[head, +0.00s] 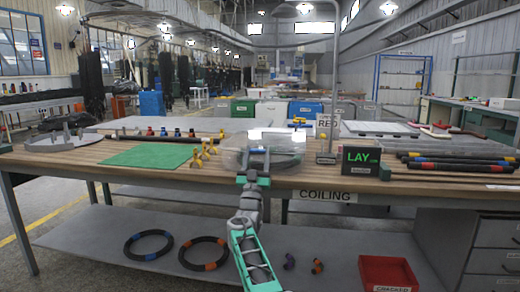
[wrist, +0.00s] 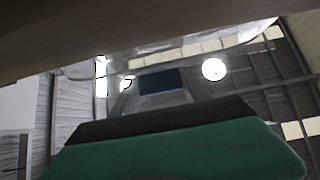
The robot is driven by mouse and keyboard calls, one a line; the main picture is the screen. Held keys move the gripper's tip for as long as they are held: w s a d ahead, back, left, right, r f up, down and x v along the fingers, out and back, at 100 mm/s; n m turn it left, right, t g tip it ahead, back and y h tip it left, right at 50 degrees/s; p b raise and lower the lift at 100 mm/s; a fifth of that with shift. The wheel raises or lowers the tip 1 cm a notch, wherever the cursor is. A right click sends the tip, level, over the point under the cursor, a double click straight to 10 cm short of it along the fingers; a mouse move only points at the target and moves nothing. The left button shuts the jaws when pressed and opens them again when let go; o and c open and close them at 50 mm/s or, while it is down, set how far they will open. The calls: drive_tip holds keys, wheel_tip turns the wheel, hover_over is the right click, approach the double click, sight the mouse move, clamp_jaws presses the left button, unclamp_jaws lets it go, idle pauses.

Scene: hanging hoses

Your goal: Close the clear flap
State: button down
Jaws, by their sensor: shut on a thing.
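The clear flap (head: 287,147) is a see-through, rounded piece at the front middle of the bench. It looks raised at a tilt, but its exact angle is hard to tell. My gripper (head: 256,160) reaches up to its near side from the front and is shut on it. In the wrist view the clear flap (wrist: 205,45) crosses the top with a curved edge. One green finger with a dark pad (wrist: 165,122) fills the bottom there. The exact contact is hidden.
The wooden bench (head: 300,180) has a shelf below with rings and a red bin (head: 388,272).

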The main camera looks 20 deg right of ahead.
drive_tip(key=shift+w+f, duration=0.15)
drive_tip(key=shift+f, duration=0.3)
drive_tip(key=shift+a, duration=0.2)
drive_tip(key=c, duration=0.7)
unclamp_jaws()
drive_tip(key=shift+w+a, duration=0.1)
drive_tip(key=shift+a, duration=0.05)
drive_tip(key=shift+c, duration=0.2)
drive_tip(key=shift+o, duration=1.1)
drive_tip(key=shift+d, duration=0.2)
drive_tip(key=v, duration=0.7)
drive_tip(key=shift+s+f, duration=0.25)
drive_tip(key=shift+s, duration=0.1)
drive_tip(key=shift+a, duration=0.15)
